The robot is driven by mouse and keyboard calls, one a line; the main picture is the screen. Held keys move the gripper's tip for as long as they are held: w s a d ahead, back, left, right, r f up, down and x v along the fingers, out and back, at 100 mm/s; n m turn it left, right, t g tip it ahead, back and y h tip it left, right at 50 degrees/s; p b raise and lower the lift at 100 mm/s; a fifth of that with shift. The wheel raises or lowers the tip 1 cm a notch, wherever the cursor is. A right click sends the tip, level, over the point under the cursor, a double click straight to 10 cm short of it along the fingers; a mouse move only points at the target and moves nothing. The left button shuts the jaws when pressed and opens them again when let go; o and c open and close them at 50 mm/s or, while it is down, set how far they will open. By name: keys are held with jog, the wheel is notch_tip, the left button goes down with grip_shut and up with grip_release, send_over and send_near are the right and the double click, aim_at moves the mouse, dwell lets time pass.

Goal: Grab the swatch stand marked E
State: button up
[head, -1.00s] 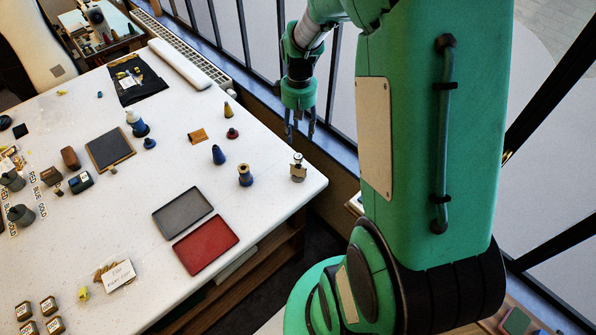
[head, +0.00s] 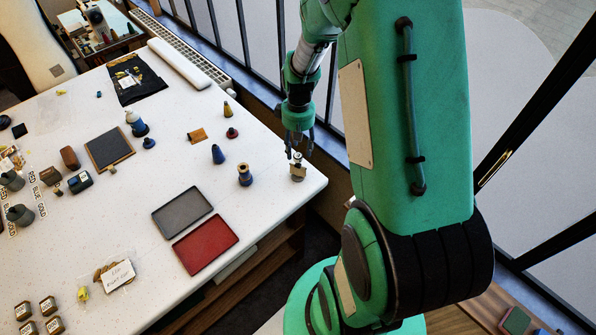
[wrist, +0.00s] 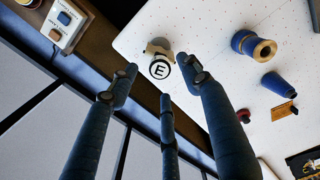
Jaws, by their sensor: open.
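The swatch stand marked E (wrist: 160,67) shows in the wrist view with a round white top, a black ring and a black letter E. In the head view the stand (head: 298,173) is upright near the right corner of the white table (head: 270,255). My gripper (head: 299,150) is just above and behind the stand in the head view. In the wrist view my gripper (wrist: 160,88) has its dark fingers spread, with the stand beyond their tips. Nothing is between the fingers.
A grey tray (head: 182,213) and a red tray (head: 206,245) lie nearer. The table's edge is close on the stand's right.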

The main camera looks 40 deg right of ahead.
aim_at(298, 156)
jog(key=shift+s+f, duration=0.1)
jog(key=shift+f, duration=2.5)
jog(key=shift+c, duration=0.2)
grip_shut()
